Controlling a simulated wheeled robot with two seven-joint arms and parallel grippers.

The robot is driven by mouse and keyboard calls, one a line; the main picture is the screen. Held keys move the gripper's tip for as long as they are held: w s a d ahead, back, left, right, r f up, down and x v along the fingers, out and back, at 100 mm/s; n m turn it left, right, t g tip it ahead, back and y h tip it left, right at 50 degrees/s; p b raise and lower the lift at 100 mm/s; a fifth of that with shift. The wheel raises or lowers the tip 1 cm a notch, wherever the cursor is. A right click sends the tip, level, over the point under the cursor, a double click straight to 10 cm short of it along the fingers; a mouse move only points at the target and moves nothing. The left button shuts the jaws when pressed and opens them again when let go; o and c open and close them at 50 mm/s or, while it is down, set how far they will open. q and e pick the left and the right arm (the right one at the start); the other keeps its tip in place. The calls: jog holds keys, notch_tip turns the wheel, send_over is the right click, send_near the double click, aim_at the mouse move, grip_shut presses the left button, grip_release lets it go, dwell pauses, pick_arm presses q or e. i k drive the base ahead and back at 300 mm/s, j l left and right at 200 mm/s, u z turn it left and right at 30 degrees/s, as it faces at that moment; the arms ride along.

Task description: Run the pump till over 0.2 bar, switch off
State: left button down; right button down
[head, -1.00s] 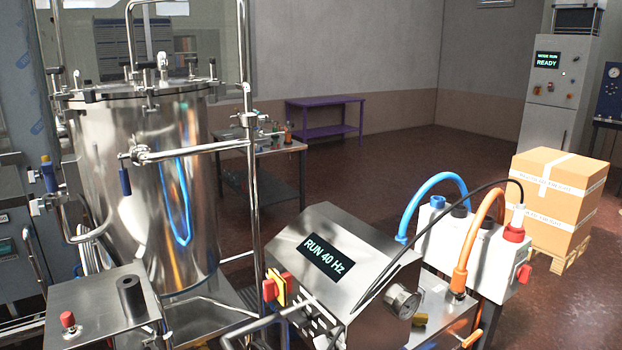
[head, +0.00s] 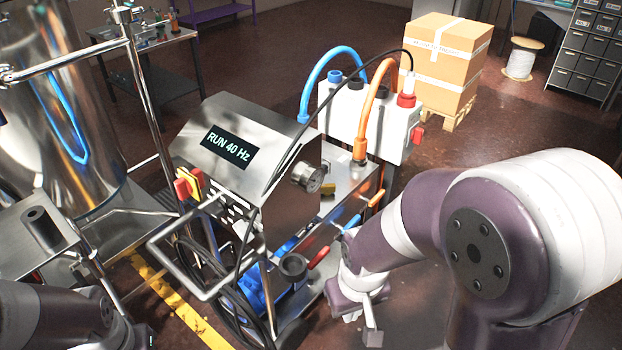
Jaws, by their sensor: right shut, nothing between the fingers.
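The pump cart's steel control box (head: 235,125) stands left of centre, its display (head: 229,146) reading "RUN 40 Hz". A red and yellow rotary switch (head: 189,187) sits at its left end. A round pressure gauge (head: 309,178) is on its right side, turned too far to read. The blue pump motor (head: 258,290) shows low under the cart frame. My right gripper (head: 362,325) is low, right of the cart's lower pipework, shut and empty; it appears apart from the cart. My left arm shows at the lower left corner; its gripper cannot be made out.
A steel tank (head: 50,110) stands at the left. A carton (head: 445,60) sits on a pallet behind. Black cable hangs from the cart's front rail.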

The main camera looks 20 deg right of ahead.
aim_at(184, 188)
jog(key=i+j+z, duration=0.4)
jog(key=i+j, duration=0.55)
jog(key=i, duration=0.05)
